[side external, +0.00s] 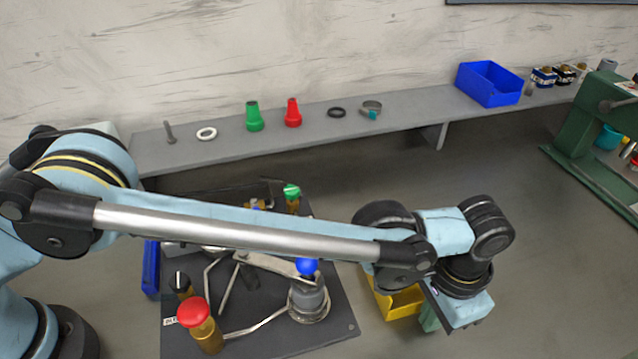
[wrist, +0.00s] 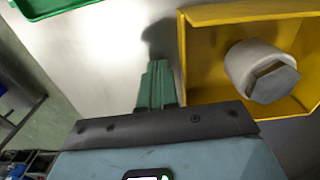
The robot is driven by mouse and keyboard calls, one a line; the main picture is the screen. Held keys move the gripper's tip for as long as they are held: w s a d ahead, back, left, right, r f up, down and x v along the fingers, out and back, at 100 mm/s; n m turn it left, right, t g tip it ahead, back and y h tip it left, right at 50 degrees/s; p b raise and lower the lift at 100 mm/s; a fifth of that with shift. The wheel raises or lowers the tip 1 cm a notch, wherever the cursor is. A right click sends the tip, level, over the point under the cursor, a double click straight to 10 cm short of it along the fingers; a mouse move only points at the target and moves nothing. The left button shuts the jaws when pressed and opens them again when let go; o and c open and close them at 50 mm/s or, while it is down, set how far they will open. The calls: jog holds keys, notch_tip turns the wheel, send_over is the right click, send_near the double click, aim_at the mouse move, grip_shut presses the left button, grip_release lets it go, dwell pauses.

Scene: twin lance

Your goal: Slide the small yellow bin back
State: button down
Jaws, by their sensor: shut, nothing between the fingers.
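The small yellow bin (side external: 398,304) sits on the grey work surface just right of the dark plate, partly hidden behind my arm. In the wrist view the bin (wrist: 214,94) is at the upper right and holds a white round piece with a grey hex end (wrist: 262,72). My gripper (wrist: 157,80) is shut and empty, its green fingers together just left of the bin's near left corner. In the side view the gripper (side external: 430,320) is low beside the bin, mostly hidden by my wrist. I cannot tell whether the fingers touch the bin wall.
The dark plate (side external: 340,336) carries a red-capped post (side external: 196,318), a blue knob (side external: 306,266) and metal rods. A shelf (side external: 330,132) along the wall holds cones, rings and a blue bin (side external: 488,84). A green machine (side external: 590,130) stands far right. Floor right of my wrist is clear.

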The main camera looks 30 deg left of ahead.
aim_at(408, 292)
jog(key=shift+w+a, duration=0.6)
jog(key=shift+w+a, duration=0.1)
jog(key=shift+w+a, duration=0.55)
jog(key=shift+a, duration=0.15)
jog(key=shift+w+a, duration=0.7)
jog(key=shift+a, duration=0.05)
dwell(0.4)
jog(key=shift+w+a, duration=0.65)
jog(key=shift+a, duration=0.05)
jog(key=shift+w+a, duration=0.1)
jog(key=shift+w+a, duration=0.6)
jog(key=shift+a, duration=0.05)
